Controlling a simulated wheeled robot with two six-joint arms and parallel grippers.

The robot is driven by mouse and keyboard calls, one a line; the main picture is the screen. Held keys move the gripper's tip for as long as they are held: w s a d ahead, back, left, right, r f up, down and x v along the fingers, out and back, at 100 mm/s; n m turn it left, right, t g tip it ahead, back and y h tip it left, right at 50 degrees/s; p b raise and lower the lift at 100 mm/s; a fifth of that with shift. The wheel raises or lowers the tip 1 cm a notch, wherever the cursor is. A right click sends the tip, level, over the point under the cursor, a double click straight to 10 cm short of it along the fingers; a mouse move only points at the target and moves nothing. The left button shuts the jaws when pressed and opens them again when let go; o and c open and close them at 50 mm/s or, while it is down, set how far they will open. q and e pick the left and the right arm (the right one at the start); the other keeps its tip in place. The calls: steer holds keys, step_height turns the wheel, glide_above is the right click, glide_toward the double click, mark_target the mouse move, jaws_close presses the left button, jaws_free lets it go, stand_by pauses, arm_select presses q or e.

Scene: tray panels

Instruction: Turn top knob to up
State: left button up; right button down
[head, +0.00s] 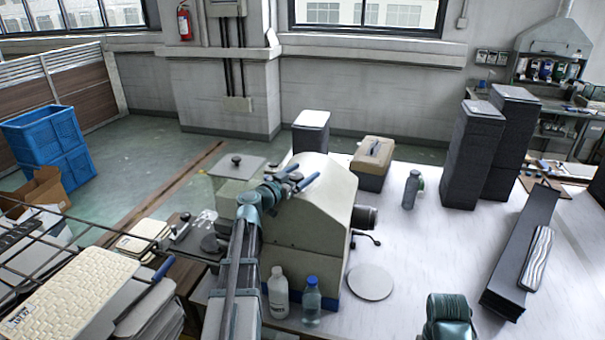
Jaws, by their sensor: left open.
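A small black knob (236,160) stands on a flat grey plate (250,168) at centre left, behind my arm. A second dark knob (185,217) sits lower left on a dark panel. I cannot tell for sure which is the top knob, nor which way either is turned. My left gripper (304,171) is open, with its two blue fingers apart and nothing visible between them. It appears in front of the top of a beige machine housing (305,220), to the right of the grey plate.
Two bottles (311,300) stand before the housing. The white table (420,250) has a round grey disc (370,282), a grey bottle (412,189) and tall dark stacks (473,155). A wire rack and cream keyboard (70,295) lie lower left. The middle of the table is clear.

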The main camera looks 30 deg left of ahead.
arm_select(q)
steer(key=shift+s, duration=0.1)
steer(key=s+a, duration=0.2)
steer(key=s, duration=1.1)
steer(key=shift+s+a, duration=0.15)
steer(key=shift+s, duration=0.05)
